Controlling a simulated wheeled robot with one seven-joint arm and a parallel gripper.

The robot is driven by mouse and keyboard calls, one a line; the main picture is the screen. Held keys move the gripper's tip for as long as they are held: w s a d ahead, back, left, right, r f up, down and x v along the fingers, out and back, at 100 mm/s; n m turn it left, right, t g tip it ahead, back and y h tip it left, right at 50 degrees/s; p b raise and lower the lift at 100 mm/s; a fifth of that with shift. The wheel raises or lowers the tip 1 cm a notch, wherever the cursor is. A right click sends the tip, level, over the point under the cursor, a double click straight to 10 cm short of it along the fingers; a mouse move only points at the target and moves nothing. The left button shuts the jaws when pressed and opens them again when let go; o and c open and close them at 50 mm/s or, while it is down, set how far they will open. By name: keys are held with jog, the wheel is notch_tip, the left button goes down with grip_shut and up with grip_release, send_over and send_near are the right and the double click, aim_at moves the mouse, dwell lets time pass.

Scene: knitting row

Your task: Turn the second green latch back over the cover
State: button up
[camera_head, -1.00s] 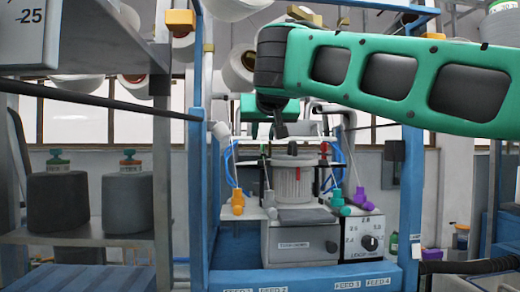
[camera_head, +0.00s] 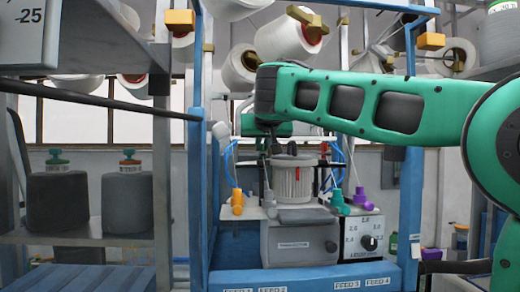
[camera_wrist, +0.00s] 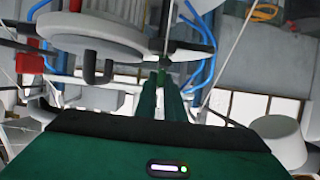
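A white ribbed drum (camera_head: 292,182) stands on the grey machine housing, with a small red mark on it; it fills the upper left of the wrist view (camera_wrist: 105,32). My gripper (camera_head: 268,152) hangs beside the drum's upper left in the head view. In the wrist view my gripper's two green fingers (camera_wrist: 161,78) lie close together, with no object visible between them, to the right of the drum. No green latch on the cover is clearly visible.
Blue frame posts (camera_head: 197,180) stand beside the machine. Orange (camera_head: 237,197), teal (camera_head: 337,197) and purple (camera_head: 360,195) fittings sit around the drum. A dial box (camera_head: 364,238) is at lower right. Blue tubes (camera_wrist: 205,65) and a red block (camera_wrist: 30,60) are near my gripper.

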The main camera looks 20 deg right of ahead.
jog(key=shift+d+n+y, duration=0.15)
jog(key=shift+n+y, duration=0.25)
jog(key=shift+y, duration=0.1)
grip_shut()
jog(key=shift+d+n+y, duration=0.1)
jog(key=shift+n+y, duration=0.7)
jog(key=shift+y, duration=0.1)
jog(key=n+y, duration=0.4)
jog(key=shift+w+d+g+y, duration=0.1)
jog(key=shift+d+g+y, duration=0.1)
jog(key=shift+g+y, duration=0.15)
jog(key=n+g+y, duration=0.2)
jog(key=n+y, duration=0.1)
jog(key=y, duration=0.1)
jog(key=shift+w+d+n, duration=0.1)
jog(key=shift+n, duration=0.3)
jog(key=shift+r+n+g+y, duration=0.1)
jog(key=shift+n+g+y, duration=0.35)
jog(key=shift+n+g, duration=0.15)
jog(key=shift+n, duration=0.3)
jog(key=o, duration=0.6)
grip_release()
